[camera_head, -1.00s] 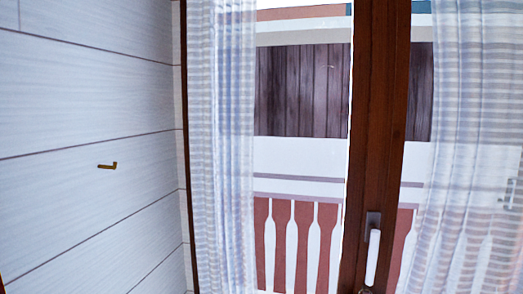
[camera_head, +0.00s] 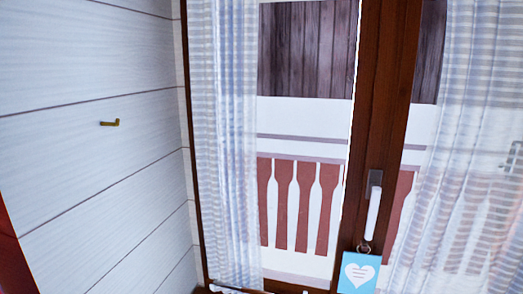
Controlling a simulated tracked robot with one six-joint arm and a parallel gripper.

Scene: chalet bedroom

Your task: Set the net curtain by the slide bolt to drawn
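A sheer white striped net curtain (camera_head: 228,140) hangs on the left side of the window, gathered toward the left frame. A second net curtain (camera_head: 465,150) hangs on the right side, over the right pane. Between them a strip of the left pane is bare. A small metal fitting (camera_head: 514,157), perhaps the slide bolt, shows faintly at the right edge by the right curtain; I cannot tell for sure what it is. My gripper is not in view.
A brown window post (camera_head: 389,100) carries a white handle (camera_head: 373,208). A blue tag with a white heart (camera_head: 359,272) hangs below it. A brass hook (camera_head: 110,123) is on the white plank wall (camera_head: 85,75) at left. A dark red edge (camera_head: 12,255) stands at lower left.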

